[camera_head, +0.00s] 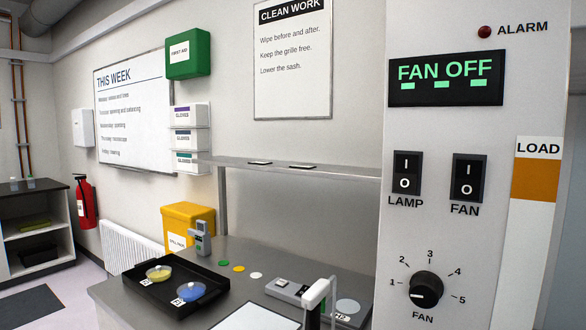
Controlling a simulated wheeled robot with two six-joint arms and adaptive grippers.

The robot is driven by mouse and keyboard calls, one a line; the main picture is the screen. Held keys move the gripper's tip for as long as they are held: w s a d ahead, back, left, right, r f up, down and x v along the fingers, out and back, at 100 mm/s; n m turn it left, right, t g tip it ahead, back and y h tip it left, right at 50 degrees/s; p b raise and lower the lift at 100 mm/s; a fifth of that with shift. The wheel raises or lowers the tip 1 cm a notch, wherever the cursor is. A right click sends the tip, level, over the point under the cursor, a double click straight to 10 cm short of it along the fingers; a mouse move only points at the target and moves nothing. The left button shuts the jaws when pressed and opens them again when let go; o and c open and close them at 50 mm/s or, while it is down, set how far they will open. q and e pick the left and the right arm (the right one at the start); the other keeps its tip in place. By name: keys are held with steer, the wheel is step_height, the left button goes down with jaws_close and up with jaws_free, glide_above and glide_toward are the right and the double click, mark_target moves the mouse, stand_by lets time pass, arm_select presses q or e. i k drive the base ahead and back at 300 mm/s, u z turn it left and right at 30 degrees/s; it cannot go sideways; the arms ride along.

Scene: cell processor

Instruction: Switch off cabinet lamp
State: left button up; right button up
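The cabinet's control panel (445,125) fills the right side of the head view. The black LAMP rocker switch (407,173) is on its left part, with I above and O below. I cannot tell for sure which half is pressed in. The similar FAN rocker switch (468,178) is just to its right. The lamp itself is not visible. Neither of my grippers shows in this view.
A FAN OFF display (445,77) and dark red alarm light (484,32) are above the switches; a fan knob (426,289) is below. The bench holds a black tray (150,296) with two dishes and a white upright object (317,291) near the panel.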

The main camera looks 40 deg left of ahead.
mark_target(407, 166)
steer(key=z, duration=0.95)
steer(key=k, duration=1.15)
steer(key=u, duration=1.95)
steer(key=i, duration=0.5)
steer(key=u, duration=0.05)
